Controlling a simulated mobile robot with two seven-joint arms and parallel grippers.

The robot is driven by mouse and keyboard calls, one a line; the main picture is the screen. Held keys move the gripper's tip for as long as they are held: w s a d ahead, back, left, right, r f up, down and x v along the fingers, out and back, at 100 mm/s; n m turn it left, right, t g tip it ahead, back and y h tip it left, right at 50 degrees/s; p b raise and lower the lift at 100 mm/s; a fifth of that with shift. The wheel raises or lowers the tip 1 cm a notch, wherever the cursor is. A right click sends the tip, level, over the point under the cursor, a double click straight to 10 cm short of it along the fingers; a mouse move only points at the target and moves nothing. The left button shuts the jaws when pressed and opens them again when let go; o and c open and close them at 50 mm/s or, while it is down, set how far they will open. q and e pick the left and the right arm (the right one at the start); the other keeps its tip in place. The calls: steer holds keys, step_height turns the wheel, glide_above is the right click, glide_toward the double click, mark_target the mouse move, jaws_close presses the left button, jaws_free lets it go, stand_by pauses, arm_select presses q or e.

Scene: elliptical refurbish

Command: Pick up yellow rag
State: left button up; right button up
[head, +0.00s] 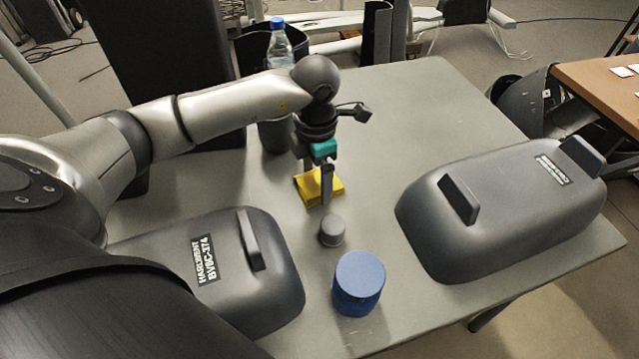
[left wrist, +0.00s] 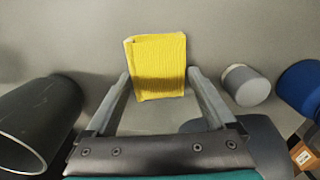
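The yellow rag (head: 309,185) lies folded on the grey table, near its middle in the head view. In the left wrist view the rag (left wrist: 157,64) is a flat yellow rectangle just ahead of the fingertips. My left gripper (head: 326,200) points down over the rag and hides part of it in the head view. Its two fingers (left wrist: 159,75) are spread apart in the left wrist view, with the near edge of the rag between their tips. The gripper is open and not closed on the rag. My right gripper is in neither view.
A small grey cylinder (head: 332,231) stands close to the rag, with a blue can (head: 358,283) nearer the front. Dark grey cases lie left (head: 230,280) and right (head: 500,210). A dark cup (head: 274,137) and a bottle (head: 279,47) stand behind. The back right tabletop is clear.

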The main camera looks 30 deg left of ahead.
arm_select(q)
steer(key=c, duration=0.9)
steer(key=shift+r, duration=0.1)
steer(key=shift+c, duration=0.2)
steer(key=shift+r, duration=0.4)
step_height(320, 180, up, 13)
steer(key=p, duration=0.4)
step_height(320, 180, up, 6)
steer(key=p, duration=0.2)
glide_above(317, 182)
steer(key=shift+s, duration=0.1)
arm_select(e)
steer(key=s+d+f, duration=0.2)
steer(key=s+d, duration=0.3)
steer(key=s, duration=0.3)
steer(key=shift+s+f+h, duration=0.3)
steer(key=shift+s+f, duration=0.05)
